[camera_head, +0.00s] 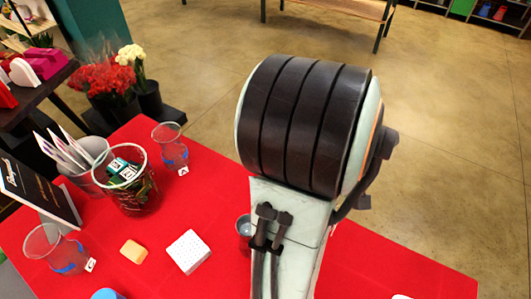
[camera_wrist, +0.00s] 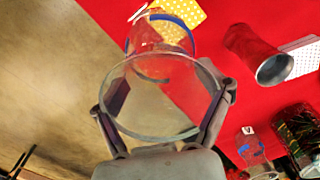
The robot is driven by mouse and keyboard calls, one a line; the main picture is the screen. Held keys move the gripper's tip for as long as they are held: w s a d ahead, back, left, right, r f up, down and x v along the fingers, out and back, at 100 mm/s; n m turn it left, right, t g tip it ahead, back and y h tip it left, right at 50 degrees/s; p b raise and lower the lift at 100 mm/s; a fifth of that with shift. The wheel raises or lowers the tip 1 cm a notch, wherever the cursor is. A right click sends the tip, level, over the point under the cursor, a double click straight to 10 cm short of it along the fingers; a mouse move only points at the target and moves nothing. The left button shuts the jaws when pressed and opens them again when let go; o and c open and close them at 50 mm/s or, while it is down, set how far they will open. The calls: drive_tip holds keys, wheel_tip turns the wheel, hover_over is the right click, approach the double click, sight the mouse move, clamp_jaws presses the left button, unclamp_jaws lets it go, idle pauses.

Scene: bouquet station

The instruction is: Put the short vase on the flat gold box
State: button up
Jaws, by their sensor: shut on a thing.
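In the wrist view, my gripper (camera_wrist: 163,95) is shut around a clear glass vase (camera_wrist: 160,68) with a blue band, one finger on each side. The vase's wide round rim faces the camera. A gold box (camera_wrist: 188,10) with a pale pattern lies beyond the vase's far end, and some gold shows through the glass. I cannot tell whether the vase touches the box. In the head view, my large dark arm joint and pale link hide the gripper, the held vase and the gold box.
A metal cup (camera_wrist: 272,66) lies close right of the vase and also shows in the head view (camera_head: 244,226). Other glass vases (camera_head: 170,148) (camera_head: 50,250), a dark-filled container (camera_head: 130,195), a white dotted box (camera_head: 188,251) and an orange block (camera_head: 133,251) stand on the red table (camera_head: 212,192).

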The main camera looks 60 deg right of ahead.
drive_tip(key=shift+f, duration=1.8)
drive_tip(key=o, duration=1.2)
drive_tip(key=shift+f, duration=0.1)
wheel_tip(320, 180, up, 12)
drive_tip(key=shift+w, duration=0.1)
